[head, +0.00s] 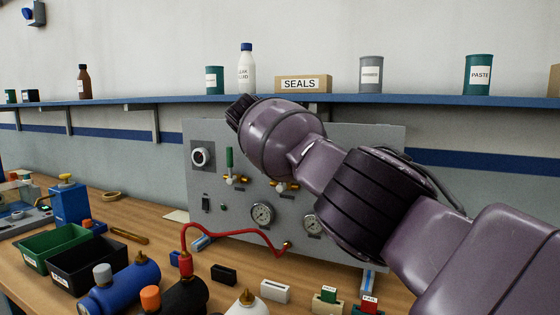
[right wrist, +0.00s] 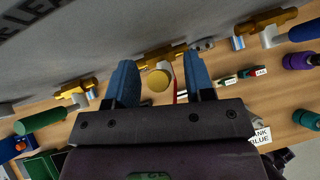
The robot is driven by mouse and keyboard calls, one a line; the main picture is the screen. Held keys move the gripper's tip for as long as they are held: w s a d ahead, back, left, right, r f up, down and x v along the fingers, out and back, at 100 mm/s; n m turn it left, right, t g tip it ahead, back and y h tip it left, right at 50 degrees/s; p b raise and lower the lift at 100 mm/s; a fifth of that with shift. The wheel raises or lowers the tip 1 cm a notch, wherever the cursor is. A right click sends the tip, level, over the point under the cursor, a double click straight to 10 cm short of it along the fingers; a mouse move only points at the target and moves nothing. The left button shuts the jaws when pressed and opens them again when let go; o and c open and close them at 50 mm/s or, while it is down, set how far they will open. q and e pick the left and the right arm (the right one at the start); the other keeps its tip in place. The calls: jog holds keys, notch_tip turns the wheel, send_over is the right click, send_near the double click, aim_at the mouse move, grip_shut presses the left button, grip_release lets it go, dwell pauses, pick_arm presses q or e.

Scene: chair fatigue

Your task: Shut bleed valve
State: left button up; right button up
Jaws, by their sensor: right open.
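A grey test panel (head: 225,205) stands at the back of the wooden bench, with brass valves on its face. In the head view a valve with an upright green handle (head: 229,158) is at left; another brass valve (head: 285,185) is partly covered by my right arm. In the right wrist view my right gripper (right wrist: 163,82) is open, its blue fingers either side of a round yellow knob (right wrist: 158,80) below a middle brass valve (right wrist: 165,55). I cannot tell whether they touch it. No label identifies the bleed valve. My left gripper is not in view.
Gauges (head: 262,214) sit low on the panel, and a red hose (head: 235,231) runs in front. Green (head: 32,250) and black bins, bottles (head: 125,284) and small blocks (head: 275,290) crowd the bench. A blue shelf (head: 140,102) with containers runs above.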

jog(key=shift+s+a+r, duration=0.15)
jog(key=shift+r, duration=0.1)
jog(key=p+v, duration=0.4)
jog(key=v, duration=0.6)
jog(key=shift+s, duration=0.1)
